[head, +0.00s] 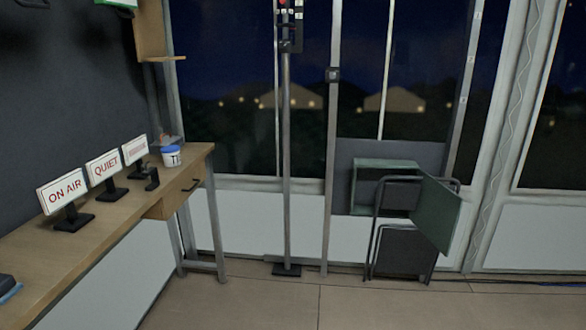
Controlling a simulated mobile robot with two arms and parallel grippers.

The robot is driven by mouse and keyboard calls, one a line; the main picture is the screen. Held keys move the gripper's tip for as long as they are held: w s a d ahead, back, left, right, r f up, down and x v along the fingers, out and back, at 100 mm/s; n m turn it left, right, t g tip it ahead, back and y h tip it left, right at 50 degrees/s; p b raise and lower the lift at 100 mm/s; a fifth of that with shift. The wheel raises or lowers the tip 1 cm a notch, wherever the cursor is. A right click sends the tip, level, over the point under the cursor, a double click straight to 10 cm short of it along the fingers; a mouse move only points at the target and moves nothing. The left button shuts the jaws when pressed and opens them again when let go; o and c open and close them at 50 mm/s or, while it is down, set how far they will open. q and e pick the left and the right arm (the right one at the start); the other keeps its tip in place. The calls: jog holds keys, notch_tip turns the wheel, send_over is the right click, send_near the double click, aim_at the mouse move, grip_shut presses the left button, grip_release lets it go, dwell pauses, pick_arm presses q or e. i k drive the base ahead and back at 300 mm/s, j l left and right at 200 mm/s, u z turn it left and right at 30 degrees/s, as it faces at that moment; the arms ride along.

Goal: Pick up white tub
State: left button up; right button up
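A small white tub (172,158) with a blue rim or lid and dark lettering stands upright at the far end of the wooden counter (106,215) on the left in the head view. It sits near the counter's right corner, above a drawer. Neither of my grippers shows in the head view, so nothing is seen touching the tub.
Several small signs, including an ON AIR sign (65,195) and a QUIET sign (106,170), line the counter left of the tub. The floor (370,307) in front is clear.

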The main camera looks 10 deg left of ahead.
aim_at(171, 154)
jog(key=i+l+u, duration=0.2)
jog(key=i, duration=0.35)
jog(key=i+u, duration=0.2)
jog(key=i, duration=0.3)
jog(key=i+l+u, duration=0.25)
jog(key=i, duration=0.25)
jog(key=i+l+u, duration=0.2)
jog(key=i+l, duration=0.2)
jog(key=i, duration=0.1)
